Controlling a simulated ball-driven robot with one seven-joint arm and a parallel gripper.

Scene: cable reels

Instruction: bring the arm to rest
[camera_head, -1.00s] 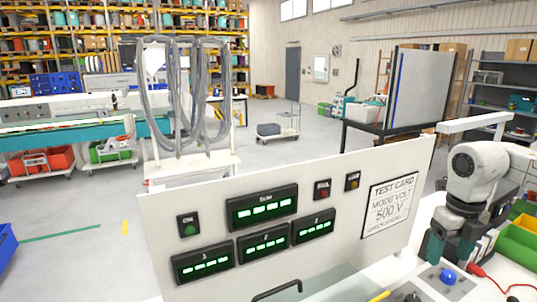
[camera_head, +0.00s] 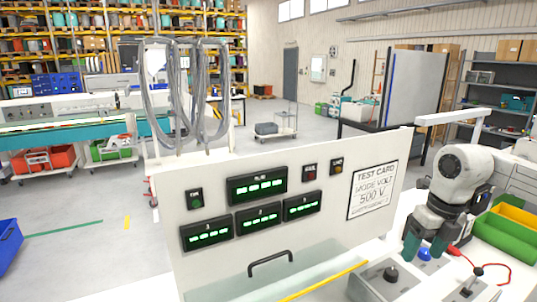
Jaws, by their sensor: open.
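My white and grey arm stands at the right of the head view, pointing down. A blue knob (camera_head: 425,254) shows between and behind the fingertips. I cannot tell whether the fingers touch it. I see nothing held between the fingers.
A white test panel (camera_head: 285,250) with green displays and a black handle (camera_head: 270,262) stands left of my arm. A black knob (camera_head: 391,274) and a red lead (camera_head: 480,276) lie close by. Green and yellow bins (camera_head: 505,235) are at the right.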

